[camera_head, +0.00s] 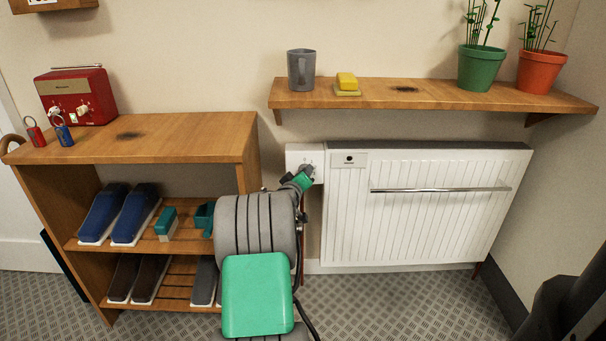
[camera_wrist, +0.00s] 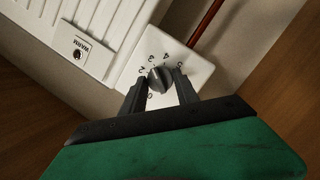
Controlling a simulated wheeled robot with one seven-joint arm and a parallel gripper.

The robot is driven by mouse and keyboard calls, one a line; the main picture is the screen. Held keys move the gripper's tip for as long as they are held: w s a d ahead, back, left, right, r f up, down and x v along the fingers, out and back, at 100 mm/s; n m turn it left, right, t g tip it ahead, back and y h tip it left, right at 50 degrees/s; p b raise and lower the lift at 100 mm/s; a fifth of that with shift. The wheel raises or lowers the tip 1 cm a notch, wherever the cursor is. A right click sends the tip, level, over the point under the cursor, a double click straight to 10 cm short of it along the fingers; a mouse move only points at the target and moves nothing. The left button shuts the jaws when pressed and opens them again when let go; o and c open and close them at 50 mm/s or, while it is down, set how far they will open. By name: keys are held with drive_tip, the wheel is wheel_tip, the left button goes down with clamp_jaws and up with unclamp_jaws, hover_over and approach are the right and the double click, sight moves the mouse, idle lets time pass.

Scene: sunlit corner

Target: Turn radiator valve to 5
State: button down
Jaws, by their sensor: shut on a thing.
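The radiator valve is a dark grey knob (camera_wrist: 159,77) on a white square plate (camera_wrist: 190,72) with numbers printed around it. The plate (camera_head: 293,156) also shows in the head view at the radiator's left end. My gripper (camera_wrist: 161,90) is shut on the knob, one dark finger on each side of it. In the head view my gripper (camera_head: 306,174) reaches the plate, and my arm covers part of what lies below. The digits 2, 3, 4 and 5 show around the knob. I cannot tell exactly which number the knob points to.
A wooden shelf (camera_head: 450,98) with a mug, sponge and plants hangs above. A wooden shoe rack (camera_head: 190,140) stands at the left, close to my arm.

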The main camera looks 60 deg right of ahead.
drive_tip(key=shift+s+d+r+m+t+y, duration=0.15)
drive_tip(key=shift+m+t+y, duration=0.5)
drive_tip(key=shift+m, duration=1.25)
drive_tip(key=shift+s+m+t+y, duration=0.1)
drive_tip(key=shift+m+t+y, duration=0.55)
drive_tip(key=shift+m, duration=1.25)
drive_tip(key=shift+s+d+r+m+t+y, duration=0.15)
drive_tip(key=shift+m+t+y, duration=0.25)
drive_tip(key=shift+m+t, duration=1)
drive_tip(key=shift+a+m+g, duration=0.1)
drive_tip(key=shift+m+g, duration=0.3)
drive_tip(key=shift+m, duration=0.2)
drive_tip(key=c, duration=0.9)
unclamp_jaws()
drive_tip(key=shift+f, duration=0.1)
drive_tip(key=p+v, duration=0.2)
drive_tip(key=v, duration=0.5)
drive_tip(key=shift+s+a, duration=0.15)
drive_tip(key=shift+a, duration=0.25)
